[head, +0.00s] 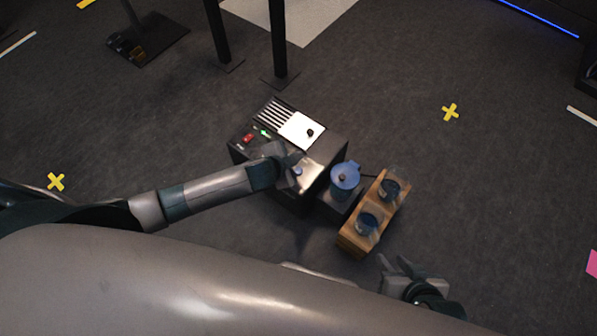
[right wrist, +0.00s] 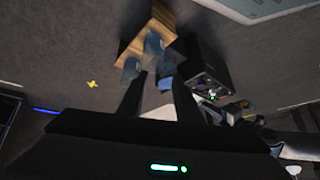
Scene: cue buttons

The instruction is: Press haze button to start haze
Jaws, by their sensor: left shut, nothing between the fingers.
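A dark box-shaped machine (head: 322,149) stands on the floor in the middle of the head view. Its top has a red switch (head: 248,139), a small green light (head: 265,132), a white panel (head: 294,128) with a black knob (head: 310,132), and a tan plate. A small bluish round button (head: 297,171) shows on the plate. My left gripper (head: 289,160) is shut and empty, right over the machine top beside this button; I cannot tell whether it touches. It hides part of the top. My right gripper (head: 398,268) is open and empty, to the lower right of the machine.
A blue lidded jug (head: 345,178) stands right of the machine. Beside it, a wooden block (head: 354,240) carries two clear cups with dark contents (head: 368,223). Black stand posts (head: 277,45) rise behind the machine. The floor to the right is clear, with a yellow cross (head: 450,112).

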